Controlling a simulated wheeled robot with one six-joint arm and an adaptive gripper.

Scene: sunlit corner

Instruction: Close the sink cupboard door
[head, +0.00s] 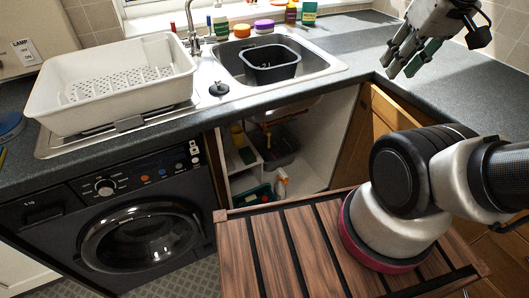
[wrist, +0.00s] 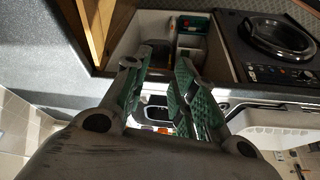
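The sink cupboard (head: 300,150) under the counter stands open, and its inside shows. Its wooden door (head: 354,140) appears swung out at the right side of the opening, seen at a steep angle. In the wrist view, the wooden door (wrist: 96,28) shows at the upper left, beside the cupboard opening (wrist: 152,32). My gripper (head: 398,66) is above the counter at the upper right, higher than the door and apart from it. In the wrist view, the green-padded fingers of my gripper (wrist: 164,60) are spread with nothing between them.
The sink (head: 310,58) holds a dark basin (head: 270,70). A white dish rack (head: 118,90) stands left of it. A washing machine (head: 140,225) is left of the cupboard. Bottles and a green box (head: 258,194) sit inside the cupboard. Several small items line the window side.

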